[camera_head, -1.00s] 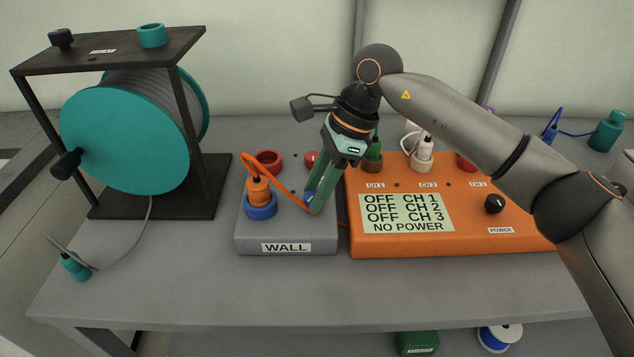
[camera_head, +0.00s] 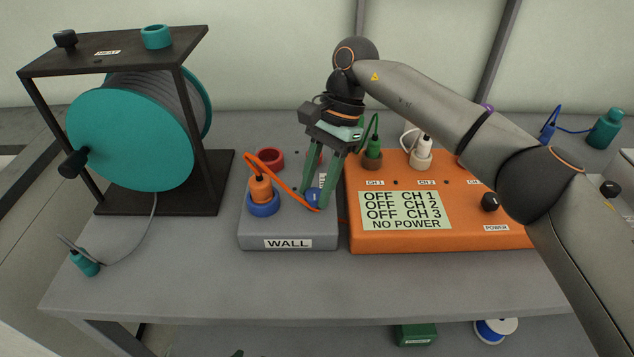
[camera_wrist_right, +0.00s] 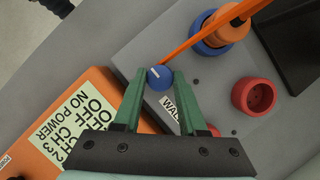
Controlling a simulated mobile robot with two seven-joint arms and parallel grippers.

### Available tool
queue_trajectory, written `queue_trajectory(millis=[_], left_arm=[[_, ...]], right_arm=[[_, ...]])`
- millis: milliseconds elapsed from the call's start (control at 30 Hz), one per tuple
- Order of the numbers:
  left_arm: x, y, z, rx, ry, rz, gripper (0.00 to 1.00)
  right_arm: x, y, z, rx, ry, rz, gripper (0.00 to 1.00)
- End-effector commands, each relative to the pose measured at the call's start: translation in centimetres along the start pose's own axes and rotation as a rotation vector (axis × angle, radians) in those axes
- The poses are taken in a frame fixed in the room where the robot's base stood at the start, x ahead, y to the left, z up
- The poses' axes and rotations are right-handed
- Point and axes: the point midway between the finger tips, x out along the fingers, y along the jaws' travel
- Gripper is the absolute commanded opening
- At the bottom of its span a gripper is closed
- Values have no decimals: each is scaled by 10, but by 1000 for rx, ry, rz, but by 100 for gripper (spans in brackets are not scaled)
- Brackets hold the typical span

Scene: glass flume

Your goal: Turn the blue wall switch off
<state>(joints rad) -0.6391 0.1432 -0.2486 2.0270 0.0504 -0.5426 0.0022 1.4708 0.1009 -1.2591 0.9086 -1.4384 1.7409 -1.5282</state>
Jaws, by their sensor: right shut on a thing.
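The blue wall switch (camera_head: 313,197) is a small round knob with a white mark, at the right front of the grey WALL box (camera_head: 257,230). My right gripper (camera_head: 315,201) points down at it with its green fingers on either side, shut on the knob. In the right wrist view the blue knob (camera_wrist_right: 159,77) sits between the fingertips (camera_wrist_right: 157,80). The fingers partly hide its sides. My left gripper is not in view.
An orange plug (camera_head: 261,189) stands in the blue socket (camera_head: 263,207), its orange cable passing close to the knob. An empty red socket (camera_head: 270,159) is behind. The orange power box (camera_head: 440,239) reads OFF on all channels, NO POWER. A teal cable reel (camera_head: 130,140) stands left.

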Motion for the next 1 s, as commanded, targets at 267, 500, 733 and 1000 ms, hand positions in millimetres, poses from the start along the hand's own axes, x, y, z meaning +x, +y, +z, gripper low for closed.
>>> queue_trajectory(millis=[267,500,733,1000], left_arm=[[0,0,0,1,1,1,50],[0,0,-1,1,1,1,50],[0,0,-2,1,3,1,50],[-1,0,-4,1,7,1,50]], right_arm=[[-1,0,0,-7,3,0,0],[-1,0,0,-7,3,0,53],[0,0,0,-5,1,1,71],[-6,0,0,-5,2,-1,71]])
